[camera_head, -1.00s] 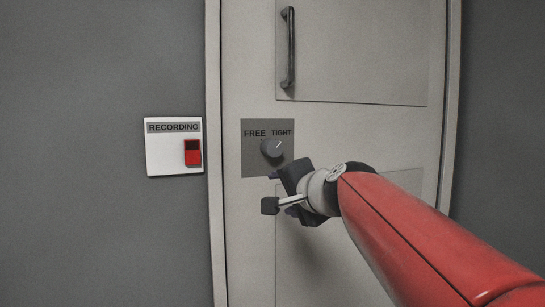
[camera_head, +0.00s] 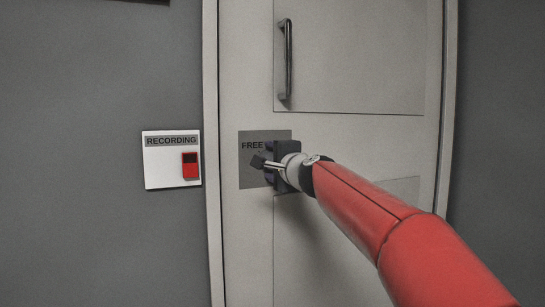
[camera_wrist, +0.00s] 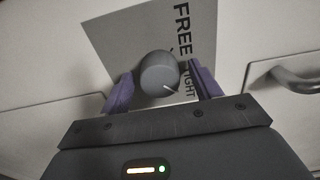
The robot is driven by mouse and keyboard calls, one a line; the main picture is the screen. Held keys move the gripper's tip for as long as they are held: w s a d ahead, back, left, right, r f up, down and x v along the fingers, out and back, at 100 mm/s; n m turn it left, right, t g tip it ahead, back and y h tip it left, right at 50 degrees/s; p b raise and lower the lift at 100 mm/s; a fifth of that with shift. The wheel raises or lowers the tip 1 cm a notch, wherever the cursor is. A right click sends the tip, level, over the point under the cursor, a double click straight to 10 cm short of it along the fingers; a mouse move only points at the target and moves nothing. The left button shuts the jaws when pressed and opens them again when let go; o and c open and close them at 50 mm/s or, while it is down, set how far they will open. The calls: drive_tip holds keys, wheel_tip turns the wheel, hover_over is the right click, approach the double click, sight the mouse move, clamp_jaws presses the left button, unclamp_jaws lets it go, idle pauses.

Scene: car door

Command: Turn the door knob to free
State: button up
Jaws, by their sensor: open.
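The round grey door knob (camera_wrist: 159,73) sits on a darker grey plate (camera_head: 250,177) marked FREE and TIGHT, on the pale door. In the wrist view, the white pointer line on the knob points toward the TIGHT label (camera_wrist: 188,85). The FREE label (camera_head: 252,146) shows in the head view. My gripper (camera_wrist: 160,92) is open, with one finger on each side of the knob. I cannot tell whether either finger touches it. In the head view, my gripper (camera_head: 268,165) hides the knob and the TIGHT label.
A vertical door handle (camera_head: 287,60) is above the plate; it also shows at the right in the wrist view (camera_wrist: 297,78). A white RECORDING panel (camera_head: 171,175) with a red switch (camera_head: 190,165) is on the wall left of the door frame.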

drive_tip(key=shift+c, duration=0.4)
drive_tip(key=c, duration=0.9)
drive_tip(key=shift+n, duration=0.3)
drive_tip(key=shift+n+b, duration=4.45)
drive_tip(key=shift+n, duration=4.15)
